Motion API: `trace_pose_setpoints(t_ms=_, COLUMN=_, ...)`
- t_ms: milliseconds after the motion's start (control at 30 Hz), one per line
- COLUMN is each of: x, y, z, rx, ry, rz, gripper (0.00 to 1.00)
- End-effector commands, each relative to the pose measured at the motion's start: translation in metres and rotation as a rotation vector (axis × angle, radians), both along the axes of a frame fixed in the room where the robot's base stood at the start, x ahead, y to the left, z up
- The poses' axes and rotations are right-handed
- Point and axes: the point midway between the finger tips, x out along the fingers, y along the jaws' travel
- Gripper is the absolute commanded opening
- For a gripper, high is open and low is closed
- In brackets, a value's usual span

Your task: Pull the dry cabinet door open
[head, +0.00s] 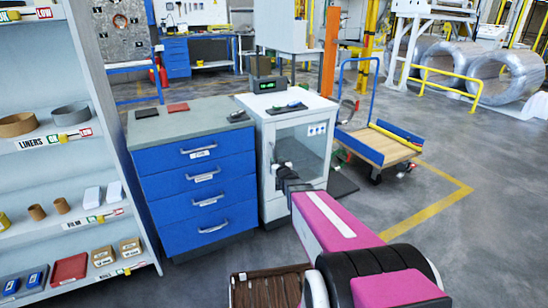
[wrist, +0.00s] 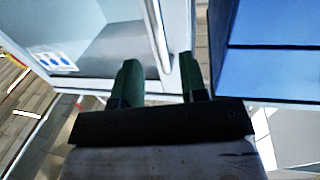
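The dry cabinet (head: 292,112) is a white cabinet with a glass door (head: 312,150), standing right of the blue drawers. The door looks shut. Its upright bar handle (head: 272,151) is at the door's left edge, and it shows in the wrist view (wrist: 160,42). My gripper (head: 280,168) is in front of the door near the handle. In the wrist view, my gripper (wrist: 159,76) has its two green fingers wide apart, with the bar's near end between them. I see no clear contact between fingers and bar.
The blue drawer unit (head: 196,175) stands close on the left, its drawers shut. A shelf rack (head: 88,150) is further left. A cart (head: 380,145) with a blue frame stands right of the cabinet. The floor (head: 455,245) at the front right is clear.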

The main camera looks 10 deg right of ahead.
Motion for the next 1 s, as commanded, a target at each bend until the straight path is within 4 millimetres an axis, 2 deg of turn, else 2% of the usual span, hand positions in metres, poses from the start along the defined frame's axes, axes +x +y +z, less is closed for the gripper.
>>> trace_pose_setpoints(t_ms=33, x=0.014, y=0.001, z=-0.001, rx=0.000, ry=-0.001, rz=0.000, gripper=0.39)
trace_pose_setpoints(t_ms=100, x=0.027, y=0.003, z=-0.002, rx=0.000, ry=0.000, rz=0.000, gripper=0.39)
trace_pose_setpoints(t_ms=300, x=0.054, y=0.006, z=-0.001, rx=0.000, ry=0.000, rz=0.000, gripper=0.39)
trace_pose_setpoints(t_ms=667, x=0.060, y=0.007, z=0.000, rx=0.000, ry=0.001, rz=0.000, gripper=0.39)
trace_pose_setpoints(t_ms=800, x=0.059, y=0.007, z=0.000, rx=0.000, ry=0.001, rz=0.000, gripper=0.00)
trace_pose_setpoints(t_ms=1000, x=0.058, y=0.007, z=0.000, rx=0.000, ry=0.001, rz=0.001, gripper=0.00)
